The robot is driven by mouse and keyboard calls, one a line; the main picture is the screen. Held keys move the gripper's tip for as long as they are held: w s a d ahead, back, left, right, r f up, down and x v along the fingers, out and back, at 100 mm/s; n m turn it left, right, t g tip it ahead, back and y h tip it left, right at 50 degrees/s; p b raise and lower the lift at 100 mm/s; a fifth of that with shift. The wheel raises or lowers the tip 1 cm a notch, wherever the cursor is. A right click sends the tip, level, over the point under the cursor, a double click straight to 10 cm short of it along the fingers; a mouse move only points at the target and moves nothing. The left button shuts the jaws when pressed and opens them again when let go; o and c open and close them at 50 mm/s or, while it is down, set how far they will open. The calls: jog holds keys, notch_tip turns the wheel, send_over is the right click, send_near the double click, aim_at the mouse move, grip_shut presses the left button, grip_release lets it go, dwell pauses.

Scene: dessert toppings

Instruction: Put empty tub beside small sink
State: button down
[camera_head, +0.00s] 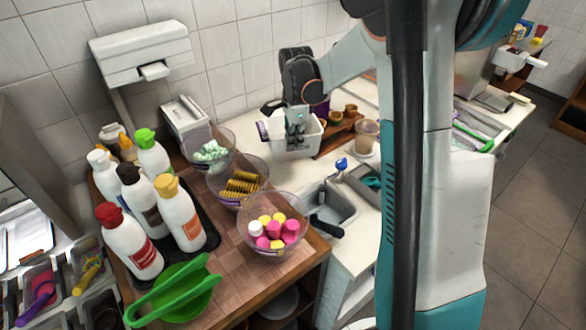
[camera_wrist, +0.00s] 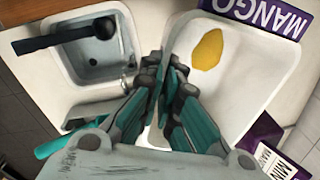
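A white tub (camera_head: 295,150) is on the white counter behind the small sink, next to the tiled wall. In the wrist view, the tub (camera_wrist: 262,78) is open at the top, and a yellow patch lies on its bottom. My gripper (camera_head: 297,128) points down at the tub's near side. In the wrist view, my gripper's fingers (camera_wrist: 166,72) are close together at the tub's rim on the sink side and appear closed on it. The small sink (camera_head: 334,207) is in front of the tub; in the wrist view the sink (camera_wrist: 92,55) is at the left, holding a black-handled utensil.
Purple-and-white mango packages (camera_wrist: 265,14) stand close to the tub. A wooden rack (camera_head: 340,133) with small cups is right of it, and a clear cup (camera_head: 366,137) is nearer the sink. Bowls of toppings (camera_head: 274,224) and several bottles crowd the wooden board at left.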

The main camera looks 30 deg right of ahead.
notch_tip(320, 180, down, 11)
jog(key=shift+r+b, duration=0.15)
jog(key=shift+b, duration=1.05)
jog(key=c, duration=1.8)
grip_release()
jog(key=s+a+r+n+t+p, duration=0.1)
jog(key=s+a+r+n+p, duration=0.15)
jog(key=r, duration=0.75)
jog(key=s+a+r+n+p, duration=0.15)
jog(key=s+r, duration=0.25)
jog(key=r, duration=0.5)
jog(key=s+a+r+n+t, duration=0.2)
jog(key=s+a+n, duration=0.2)
jog(key=s+n, duration=0.4)
jog(key=s+a+r+n+t, duration=0.2)
jog(key=s+a+n, duration=0.3)
jog(key=s+n, duration=0.3)
jog(key=shift+s+t+b, duration=0.45)
jog(key=shift+s+t, duration=0.25)
jog(key=shift+s, duration=1.1)
